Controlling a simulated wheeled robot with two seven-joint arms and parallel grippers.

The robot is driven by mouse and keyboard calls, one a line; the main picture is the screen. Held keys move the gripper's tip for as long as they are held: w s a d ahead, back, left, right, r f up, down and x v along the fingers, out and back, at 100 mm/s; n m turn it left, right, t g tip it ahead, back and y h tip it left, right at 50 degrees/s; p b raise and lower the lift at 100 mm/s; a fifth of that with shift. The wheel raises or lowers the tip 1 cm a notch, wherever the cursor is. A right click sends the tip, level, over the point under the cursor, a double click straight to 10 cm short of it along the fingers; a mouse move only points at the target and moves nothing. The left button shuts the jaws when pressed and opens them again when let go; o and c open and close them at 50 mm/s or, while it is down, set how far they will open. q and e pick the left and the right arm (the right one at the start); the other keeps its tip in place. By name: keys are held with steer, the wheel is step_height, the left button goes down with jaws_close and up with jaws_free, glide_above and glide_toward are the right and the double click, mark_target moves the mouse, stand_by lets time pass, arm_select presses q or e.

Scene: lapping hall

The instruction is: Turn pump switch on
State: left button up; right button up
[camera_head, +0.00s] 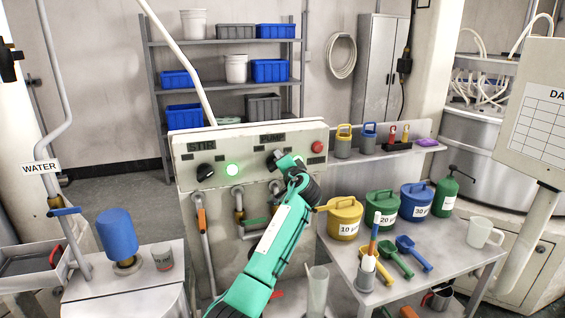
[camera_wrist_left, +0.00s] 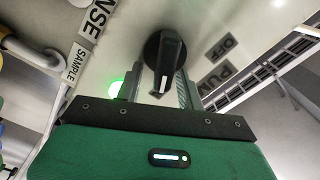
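The pump switch (camera_wrist_left: 166,52) is a black rotary knob on the pale control panel (camera_head: 185,150). In the head view my green left arm reaches up to it, and my left gripper (camera_head: 281,161) hides most of it. OFF and PUMP labels show to the right of the knob there. A green lamp (camera_head: 232,170) is lit on the panel. My right gripper is not in view.
A second black knob (camera_head: 205,171) under the STIR label and a red button (camera_head: 318,147) sit on the same panel. Valve handles and pipes hang below.

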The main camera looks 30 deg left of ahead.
arm_select(q)
steer(key=shift+s+d+f, duration=0.1)
steer(key=shift+s+d, duration=0.2)
steer(key=shift+d, duration=0.05)
steer(key=b+v, duration=0.4)
steer(key=v, duration=0.9)
steer(key=shift+a+b, duration=0.1)
steer(key=shift+b, duration=0.2)
